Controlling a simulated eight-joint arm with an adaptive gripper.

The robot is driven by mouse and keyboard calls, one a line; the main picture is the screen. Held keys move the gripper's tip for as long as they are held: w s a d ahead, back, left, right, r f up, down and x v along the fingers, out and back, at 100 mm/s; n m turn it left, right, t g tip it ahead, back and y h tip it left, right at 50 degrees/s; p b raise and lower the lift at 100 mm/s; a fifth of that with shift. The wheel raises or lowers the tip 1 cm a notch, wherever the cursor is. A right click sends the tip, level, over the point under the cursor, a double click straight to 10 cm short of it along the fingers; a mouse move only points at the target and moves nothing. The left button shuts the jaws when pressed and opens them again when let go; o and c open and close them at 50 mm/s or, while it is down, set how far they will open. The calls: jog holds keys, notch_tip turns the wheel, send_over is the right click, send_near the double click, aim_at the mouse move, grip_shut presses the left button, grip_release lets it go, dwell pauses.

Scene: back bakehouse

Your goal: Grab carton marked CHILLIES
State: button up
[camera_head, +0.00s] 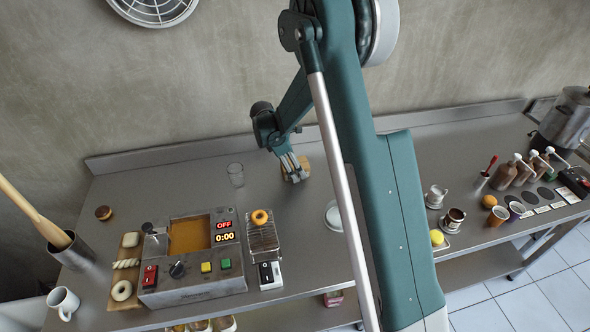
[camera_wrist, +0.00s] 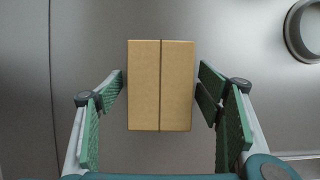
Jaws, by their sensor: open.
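A plain brown cardboard carton (camera_wrist: 145,85) stands on the steel table in the wrist view, seen from above with a seam down its top. No marking is visible on it, so I cannot tell if it reads CHILLIES. My gripper (camera_wrist: 162,88) is open, with one finger to the left and one to the right of the carton, and gaps on both sides. In the head view the carton (camera_head: 305,164) is partly hidden behind my gripper (camera_head: 294,170), near the back of the table.
An empty glass (camera_head: 236,174) stands left of the carton. A fryer (camera_head: 190,285) and a wire rack with a doughnut (camera_head: 260,217) are nearer the front. A small reddish box (camera_head: 333,298) sits on the lower shelf. Bare table (camera_head: 200,185) lies around the glass.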

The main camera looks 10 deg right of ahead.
jog(key=shift+f, duration=0.15)
dwell(0.3)
jog(key=c, duration=1.1)
